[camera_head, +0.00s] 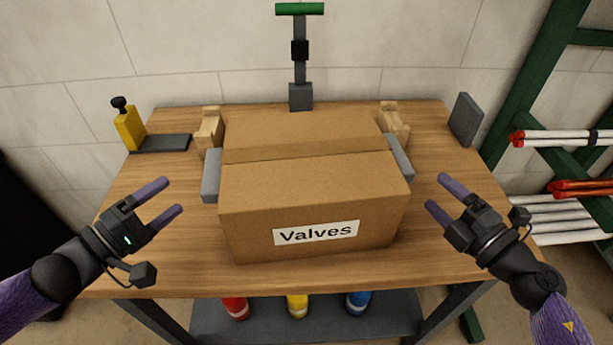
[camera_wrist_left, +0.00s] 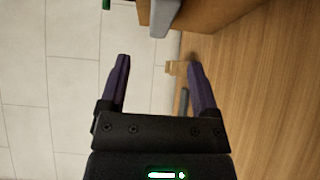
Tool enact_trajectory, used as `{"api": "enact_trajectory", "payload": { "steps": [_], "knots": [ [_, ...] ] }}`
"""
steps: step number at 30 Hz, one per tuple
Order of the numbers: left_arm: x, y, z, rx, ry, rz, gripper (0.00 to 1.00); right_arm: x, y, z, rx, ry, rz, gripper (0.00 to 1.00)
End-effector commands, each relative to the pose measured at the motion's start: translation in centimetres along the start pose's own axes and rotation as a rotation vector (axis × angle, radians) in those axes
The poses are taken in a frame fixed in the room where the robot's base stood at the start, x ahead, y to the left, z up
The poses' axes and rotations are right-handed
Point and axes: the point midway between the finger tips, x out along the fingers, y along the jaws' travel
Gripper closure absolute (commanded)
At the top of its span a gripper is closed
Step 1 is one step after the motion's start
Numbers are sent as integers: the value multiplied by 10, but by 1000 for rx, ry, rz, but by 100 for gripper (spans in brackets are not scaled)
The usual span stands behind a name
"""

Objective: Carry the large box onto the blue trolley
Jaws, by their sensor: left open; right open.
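The large cardboard box (camera_head: 310,195) labelled "Valves" sits upright on the wooden table (camera_head: 470,255), with a grey block (camera_head: 211,176) at its left side and another (camera_head: 399,158) at its right. The box also shows at the top of the left wrist view (camera_wrist_left: 215,12). My left gripper (camera_head: 172,199) is open and empty, left of the box and apart from it; its two fingers show in the left wrist view (camera_wrist_left: 160,65). My right gripper (camera_head: 436,195) is open and empty, right of the box and apart from it. No blue trolley is in view.
Wooden brackets (camera_head: 207,130) (camera_head: 394,122) stand behind the box corners. A green-topped post (camera_head: 300,60) rises at the back. A yellow tool (camera_head: 128,125) is at the back left, a grey plate (camera_head: 466,119) at the back right. A green rack (camera_head: 540,90) holds pipes at right.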

Motion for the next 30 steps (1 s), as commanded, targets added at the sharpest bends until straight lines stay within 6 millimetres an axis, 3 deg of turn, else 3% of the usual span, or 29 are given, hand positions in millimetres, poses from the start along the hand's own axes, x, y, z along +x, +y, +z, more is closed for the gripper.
{"api": "enact_trajectory", "payload": {
  "steps": [12,18,26,27,30],
  "knots": [
    [75,1,0,1,-1,4,21,74,0,0,2,0,2,21],
    [90,0,0,0,0,1,21,89,0,0,2,1,0,21],
    [91,0,0,1,0,0,21,91,0,0,1,1,0,21],
    [91,0,0,1,0,0,23,91,0,0,1,1,-1,23],
    [91,0,0,1,0,0,44,91,0,0,1,1,-1,44]
  ]
}}
